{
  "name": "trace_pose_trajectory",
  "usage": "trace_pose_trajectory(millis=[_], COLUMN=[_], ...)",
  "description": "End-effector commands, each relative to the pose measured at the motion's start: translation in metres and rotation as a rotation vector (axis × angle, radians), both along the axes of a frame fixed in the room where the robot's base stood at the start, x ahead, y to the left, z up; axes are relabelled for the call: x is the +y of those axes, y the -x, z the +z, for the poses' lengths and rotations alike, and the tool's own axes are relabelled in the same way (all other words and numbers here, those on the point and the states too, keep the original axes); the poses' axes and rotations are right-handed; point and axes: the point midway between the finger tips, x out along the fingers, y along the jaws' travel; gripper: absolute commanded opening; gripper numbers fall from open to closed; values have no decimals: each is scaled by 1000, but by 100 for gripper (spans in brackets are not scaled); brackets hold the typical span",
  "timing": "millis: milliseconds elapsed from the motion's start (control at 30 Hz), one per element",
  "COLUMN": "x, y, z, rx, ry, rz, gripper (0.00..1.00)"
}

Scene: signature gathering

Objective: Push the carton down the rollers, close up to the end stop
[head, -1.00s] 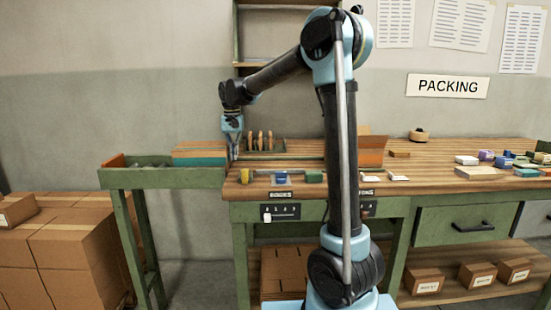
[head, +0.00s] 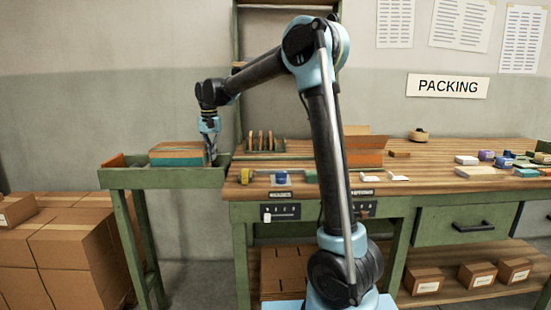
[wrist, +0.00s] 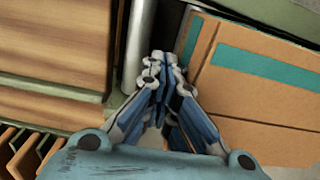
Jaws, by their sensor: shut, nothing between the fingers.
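The carton (head: 177,153), brown with a teal band, sits on the green roller stand (head: 163,178). It also fills the right of the wrist view (wrist: 255,85). The end stop (head: 113,162) is the orange-brown plate at the stand's left end, with a gap between it and the carton. My gripper (head: 212,161) is shut and empty, pointing down at the carton's right end. In the wrist view its fingertips (wrist: 163,62) are right against the carton's edge and seem to touch it. The rollers (wrist: 138,45) are mostly hidden behind the stand's side rail and the carton.
The wooden packing bench (head: 420,155) stands to the right of the rollers. It bears a rack of upright brown pieces (head: 262,141), a blue tape roll (head: 282,178) and an open carton (head: 365,150). Stacked boxes (head: 65,245) stand on the floor at left.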

Motion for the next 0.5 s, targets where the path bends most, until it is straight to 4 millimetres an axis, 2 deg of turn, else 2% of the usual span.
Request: trace_pose_trajectory(millis=[100, 500], x=[6, 9], y=[0, 0], z=[0, 0], rx=[0, 0], ry=[0, 0], rz=[0, 0], gripper=[0, 0])
